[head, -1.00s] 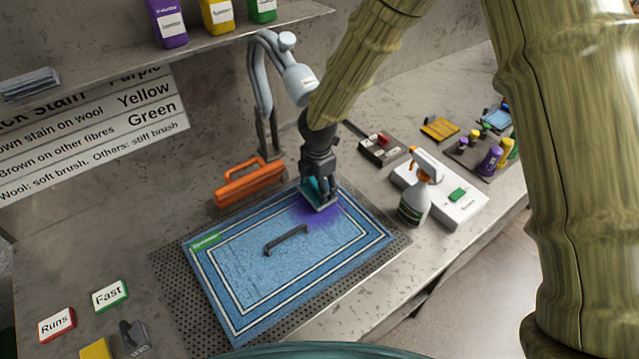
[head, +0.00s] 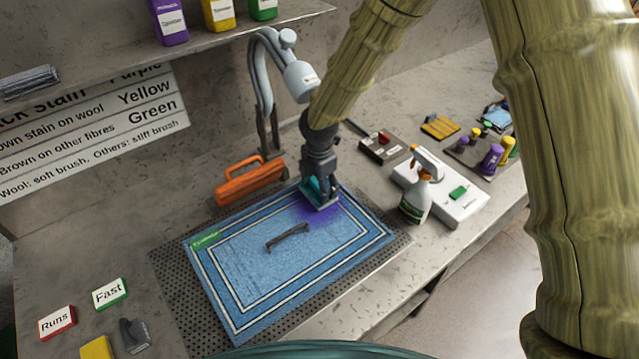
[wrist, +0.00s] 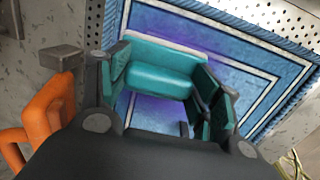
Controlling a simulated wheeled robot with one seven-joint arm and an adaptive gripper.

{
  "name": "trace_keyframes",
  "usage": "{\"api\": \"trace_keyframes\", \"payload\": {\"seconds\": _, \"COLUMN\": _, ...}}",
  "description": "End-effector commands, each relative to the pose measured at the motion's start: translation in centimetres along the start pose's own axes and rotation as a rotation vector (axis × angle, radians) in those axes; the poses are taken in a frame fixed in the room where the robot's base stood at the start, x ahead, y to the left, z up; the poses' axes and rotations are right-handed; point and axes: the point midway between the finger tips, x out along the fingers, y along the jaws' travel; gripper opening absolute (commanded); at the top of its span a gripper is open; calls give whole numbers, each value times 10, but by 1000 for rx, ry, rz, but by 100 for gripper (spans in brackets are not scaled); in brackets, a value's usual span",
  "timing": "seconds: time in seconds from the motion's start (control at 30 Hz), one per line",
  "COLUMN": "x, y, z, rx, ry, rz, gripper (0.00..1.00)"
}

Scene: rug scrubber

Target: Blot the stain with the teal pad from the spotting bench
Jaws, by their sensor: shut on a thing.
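The teal pad (wrist: 160,77) is between my gripper's fingers in the wrist view. My gripper (head: 320,195) is shut on it, at the upper right part of the blue rug (head: 245,275). The purple stain (head: 325,212) lies on the rug under and around the pad. The pad is at or just above the rug; I cannot tell whether it touches. Purple also shows on the rug beside the pad in the wrist view (wrist: 205,45).
A dark handle-like bar (head: 288,236) lies on the rug's middle. An orange tool (head: 250,182) stands behind the rug, below a grey lamp-like arm (head: 264,85). A spray bottle (head: 416,195) and white box (head: 455,200) are to the right. "Runs" (head: 57,322) and "Fast" (head: 110,293) tiles lie at left.

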Motion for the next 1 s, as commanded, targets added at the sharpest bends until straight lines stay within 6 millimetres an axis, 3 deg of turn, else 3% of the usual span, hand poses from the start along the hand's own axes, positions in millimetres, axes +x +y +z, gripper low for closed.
{"api": "trace_keyframes", "payload": {"seconds": 1.0, "x": 8, "y": 0, "z": -1, "rx": 0, "ry": 0, "rz": 0, "gripper": 43}}
